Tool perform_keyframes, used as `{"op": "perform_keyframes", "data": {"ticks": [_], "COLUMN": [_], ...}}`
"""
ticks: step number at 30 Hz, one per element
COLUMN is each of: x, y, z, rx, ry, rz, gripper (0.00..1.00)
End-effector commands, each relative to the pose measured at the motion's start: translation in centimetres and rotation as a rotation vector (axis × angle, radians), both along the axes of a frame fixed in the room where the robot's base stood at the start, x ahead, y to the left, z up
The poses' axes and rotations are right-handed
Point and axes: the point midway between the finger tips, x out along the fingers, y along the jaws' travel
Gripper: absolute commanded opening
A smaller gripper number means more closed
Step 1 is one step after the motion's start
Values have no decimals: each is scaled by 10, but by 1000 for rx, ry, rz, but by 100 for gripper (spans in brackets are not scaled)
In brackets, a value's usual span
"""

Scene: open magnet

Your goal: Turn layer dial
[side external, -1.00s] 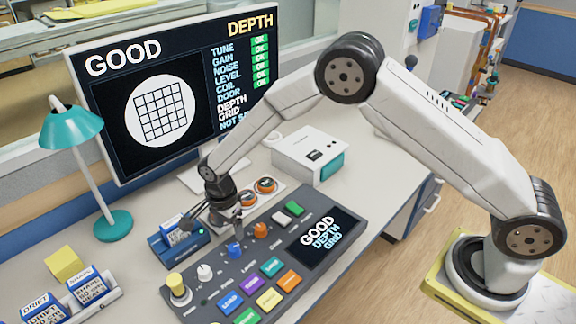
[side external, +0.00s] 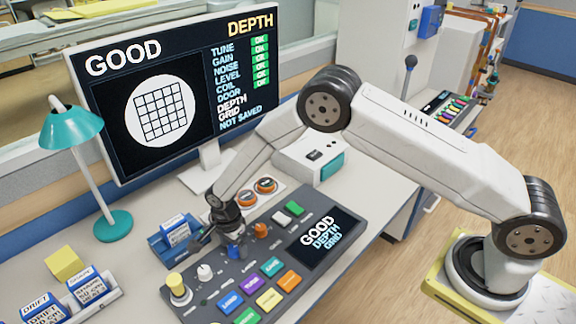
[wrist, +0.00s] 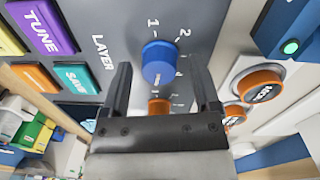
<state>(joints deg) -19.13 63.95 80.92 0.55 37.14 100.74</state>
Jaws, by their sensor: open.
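The layer dial is a blue round knob (wrist: 159,62) on the grey control panel (wrist: 110,22), with "LAYER" and the numbers 1 and 2 beside it in the wrist view. In the side view the blue knob (side external: 235,251) shows just below my gripper (side external: 222,240). In the wrist view my gripper (wrist: 160,78) is open, its two dark fingers on either side of the knob. I cannot tell whether the fingers touch it. The monitor (side external: 160,105) reads GOOD, DEPTH, GRID and NOT SAVED.
An orange knob (wrist: 160,106) lies close by on the panel. Coloured buttons (side external: 251,286) stand in front, a panel screen (side external: 325,236) to the right. Orange round buttons (side external: 265,185) stand behind, and a blue card slot (side external: 174,236) to the left.

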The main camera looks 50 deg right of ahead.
Motion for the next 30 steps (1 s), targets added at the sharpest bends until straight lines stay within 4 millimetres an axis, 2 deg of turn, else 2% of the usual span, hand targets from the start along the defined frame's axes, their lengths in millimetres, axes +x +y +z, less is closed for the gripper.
{"op": "perform_keyframes", "data": {"ticks": [2,3,10,11,22,30], "x": [0,0,0,0,0,0], "y": [0,0,0,0,0,0], "z": [0,0,0,0,0,0], "rx": [0,0,0,0,0,1], "ry": [0,0,0,0,0,1], "rz": [0,0,0,0,34,163], "gripper": [79,76,3,0,0,0]}}
